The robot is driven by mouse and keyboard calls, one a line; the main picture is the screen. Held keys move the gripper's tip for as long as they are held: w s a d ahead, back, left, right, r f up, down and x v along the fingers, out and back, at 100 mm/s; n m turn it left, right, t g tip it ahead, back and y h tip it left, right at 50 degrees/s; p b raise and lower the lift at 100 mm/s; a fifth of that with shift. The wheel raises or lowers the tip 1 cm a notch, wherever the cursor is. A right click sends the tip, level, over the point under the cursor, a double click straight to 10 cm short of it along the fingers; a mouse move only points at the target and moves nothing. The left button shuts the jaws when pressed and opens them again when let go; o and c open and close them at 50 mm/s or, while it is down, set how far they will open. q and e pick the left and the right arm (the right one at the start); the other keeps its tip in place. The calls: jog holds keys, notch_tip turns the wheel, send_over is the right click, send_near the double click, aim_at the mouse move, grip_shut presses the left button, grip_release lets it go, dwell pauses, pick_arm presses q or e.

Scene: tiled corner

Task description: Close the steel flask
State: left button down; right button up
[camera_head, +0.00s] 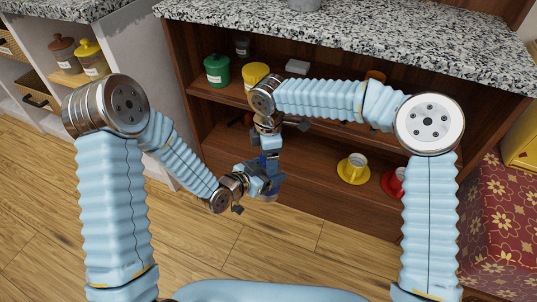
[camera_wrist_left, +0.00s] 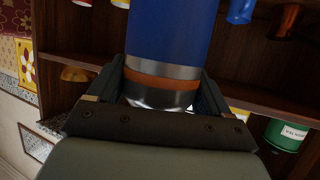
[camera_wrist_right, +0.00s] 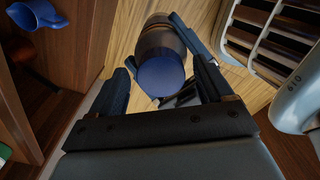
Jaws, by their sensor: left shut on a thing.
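The steel flask (camera_wrist_left: 165,70) is a blue cylinder with a steel band, an orange ring and a shiny steel part below. My left gripper (camera_head: 262,184) is shut on it around the ring and steel part; its fingers flank it in the left wrist view. In the head view only a small blue part (camera_head: 268,160) of it shows between my grippers. My right gripper (camera_head: 269,143) is above it, pointing down. In the right wrist view the flask's round blue end (camera_wrist_right: 161,76) lies between the open right fingers, with gaps on both sides. Whether that end is a lid is unclear.
A wooden shelf unit (camera_head: 225,148) stands behind the grippers, under a speckled counter (camera_head: 370,40). It holds a green jar (camera_head: 216,70), a yellow jar (camera_head: 255,74), and a yellow cup and saucer (camera_head: 354,168). A red patterned block (camera_head: 495,215) is at right.

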jog(key=shift+r, duration=0.1)
jog(key=shift+r, duration=2.15)
jog(key=shift+o, duration=0.5)
jog(key=o, duration=0.3)
notch_tip(320, 180, up, 12)
